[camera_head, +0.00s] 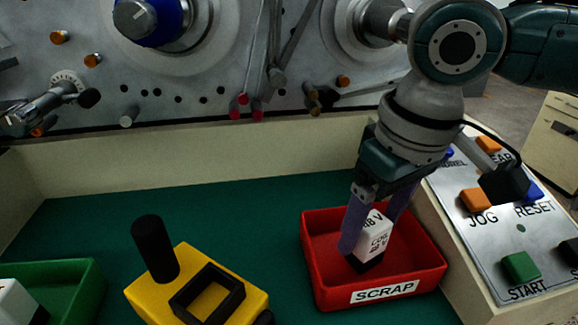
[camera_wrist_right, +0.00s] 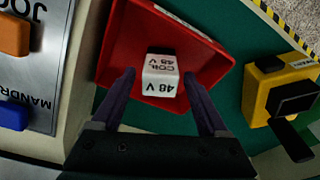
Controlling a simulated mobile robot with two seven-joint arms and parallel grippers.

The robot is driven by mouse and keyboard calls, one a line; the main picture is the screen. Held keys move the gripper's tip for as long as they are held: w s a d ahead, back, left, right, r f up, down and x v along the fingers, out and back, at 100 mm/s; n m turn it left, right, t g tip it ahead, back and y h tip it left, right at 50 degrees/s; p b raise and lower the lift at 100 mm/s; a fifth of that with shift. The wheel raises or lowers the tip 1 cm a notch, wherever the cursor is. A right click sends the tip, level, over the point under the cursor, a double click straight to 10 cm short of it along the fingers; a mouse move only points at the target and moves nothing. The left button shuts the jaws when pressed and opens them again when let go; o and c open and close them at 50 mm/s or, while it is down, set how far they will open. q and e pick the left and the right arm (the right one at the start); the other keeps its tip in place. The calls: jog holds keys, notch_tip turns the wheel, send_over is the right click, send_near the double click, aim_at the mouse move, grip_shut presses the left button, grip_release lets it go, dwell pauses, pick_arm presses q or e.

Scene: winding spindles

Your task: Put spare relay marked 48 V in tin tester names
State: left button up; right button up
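The white relay (camera_head: 373,238) with a black base, marked COIL 48 V, is in the red tin (camera_head: 318,262) labelled SCRAP. It also shows in the right wrist view (camera_wrist_right: 161,76). My right gripper (camera_head: 374,232) reaches down into the red tin with one finger on each side of the relay. In the right wrist view its fingers (camera_wrist_right: 160,76) are apart, with gaps between them and the relay. The yellow tester (camera_head: 209,292), with an empty black square frame and a black post, stands left of the red tin. My left gripper is not in view.
A green tin (camera_head: 80,280) at the left edge holds another white block (camera_head: 16,303), partly cut off. A button panel (camera_head: 500,236) stands right of the red tin. The winding machine (camera_head: 205,95) is behind a cream ledge. Green surface between tester and red tin is clear.

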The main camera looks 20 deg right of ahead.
notch_tip(320, 180, up, 12)
jog(key=s+f+p, duration=0.1)
jog(key=s+p, duration=0.1)
jog(key=s+a+f, duration=0.2)
jog(key=a+f, duration=0.1)
jog(key=s+a+f+n+t+y, duration=0.1)
jog(key=s+a+f, duration=0.2)
jog(key=s+a+f+t+y, duration=0.1)
jog(key=s+a+f, duration=0.1)
jog(key=s, duration=0.1)
jog(key=shift+s+a+f+n, duration=0.1)
jog(key=shift+a+f+n, duration=0.3)
jog(key=s+d+f+m+h, duration=0.1)
jog(key=s+d+f+h, duration=0.1)
jog(key=s+d, duration=0.4)
notch_tip(320, 180, up, 42)
jog(key=p, duration=4.2)
jog(key=shift+a+r+p, duration=0.2)
jog(key=shift+a+p, duration=0.05)
jog(key=shift+p, duration=0.15)
jog(key=shift+w, duration=0.1)
